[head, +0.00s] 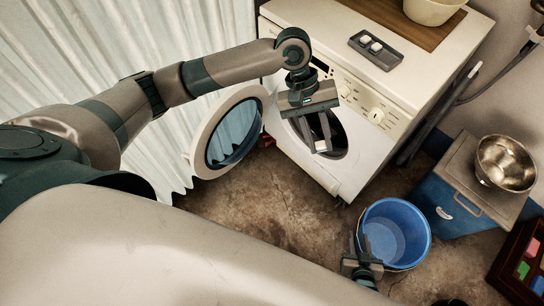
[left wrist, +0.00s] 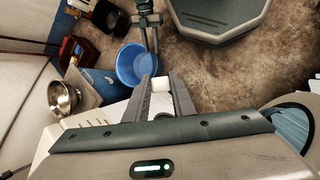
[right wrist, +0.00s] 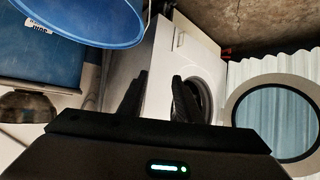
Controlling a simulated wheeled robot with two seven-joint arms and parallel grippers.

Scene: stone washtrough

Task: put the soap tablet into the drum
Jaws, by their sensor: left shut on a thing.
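My left gripper (head: 318,136) is shut on a white soap tablet (head: 321,146), held at its fingertips in front of the washing machine's (head: 358,150) round opening. The tablet also shows between the fingers in the left wrist view (left wrist: 160,84). The drum (head: 340,139) is a dark opening, partly hidden behind my left gripper. The round door (head: 196,150) stands open to the left. I cannot tell from the head view how far the tablet is from the opening. My right gripper (head: 360,250) is open and empty, low beside the blue bucket.
A grey tray (head: 394,59) with two white tablets lies on the machine's top, near a pale bowl (head: 432,10) on a wooden board. A blue bucket (head: 376,216) stands on the floor at the right. A steel bowl (head: 505,165) sits on a blue cabinet (head: 452,205).

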